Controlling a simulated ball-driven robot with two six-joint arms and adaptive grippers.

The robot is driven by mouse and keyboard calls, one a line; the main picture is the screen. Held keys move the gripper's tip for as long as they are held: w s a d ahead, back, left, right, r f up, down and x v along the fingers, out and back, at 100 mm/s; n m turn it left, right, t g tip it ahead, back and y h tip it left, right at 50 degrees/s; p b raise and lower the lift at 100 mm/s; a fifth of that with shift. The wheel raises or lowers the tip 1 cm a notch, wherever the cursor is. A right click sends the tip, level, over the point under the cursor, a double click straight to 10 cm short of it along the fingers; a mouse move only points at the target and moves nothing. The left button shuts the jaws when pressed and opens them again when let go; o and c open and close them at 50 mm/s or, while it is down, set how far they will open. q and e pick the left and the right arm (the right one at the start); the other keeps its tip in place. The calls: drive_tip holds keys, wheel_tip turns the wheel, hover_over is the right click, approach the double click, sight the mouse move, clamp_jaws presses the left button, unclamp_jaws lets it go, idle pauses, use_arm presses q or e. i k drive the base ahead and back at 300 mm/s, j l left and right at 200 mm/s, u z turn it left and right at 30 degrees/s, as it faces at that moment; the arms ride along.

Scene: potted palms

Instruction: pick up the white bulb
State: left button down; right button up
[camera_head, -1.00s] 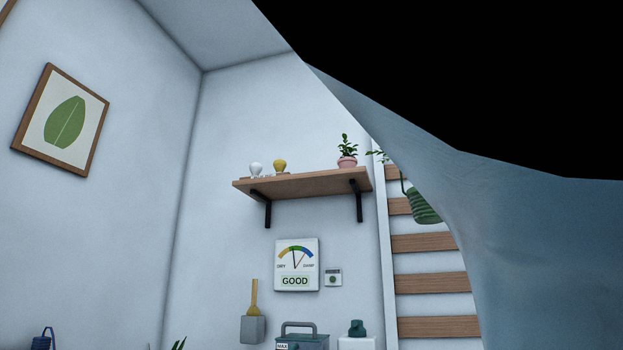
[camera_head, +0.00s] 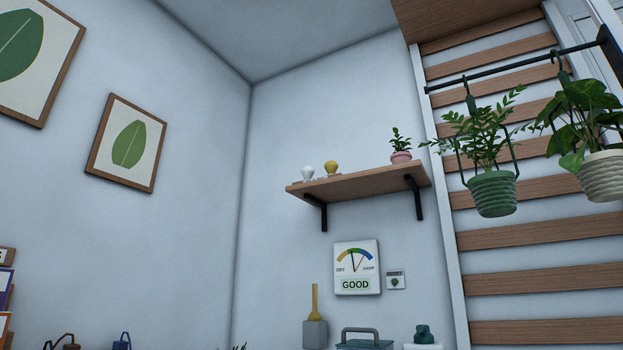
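The white bulb (camera_head: 308,172) stands at the left end of a wooden wall shelf (camera_head: 354,188), high on the back wall. A yellow bulb (camera_head: 331,168) stands just to its right on the same shelf. The base of the white bulb is small and hard to make out from this low angle. Neither of my grippers shows in the head view.
A small potted plant (camera_head: 400,147) stands at the shelf's right end. Hanging pots, one green (camera_head: 492,193) and one white (camera_head: 603,175), hang from a black rail at right. A dial meter (camera_head: 357,267) is on the wall below the shelf. Clear wall surrounds the bulbs' left.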

sight(308, 173)
drive_tip(key=i+j+u, duration=0.25)
drive_tip(key=i, duration=0.25)
drive_tip(key=i+j+u, duration=0.25)
drive_tip(key=i, duration=0.25)
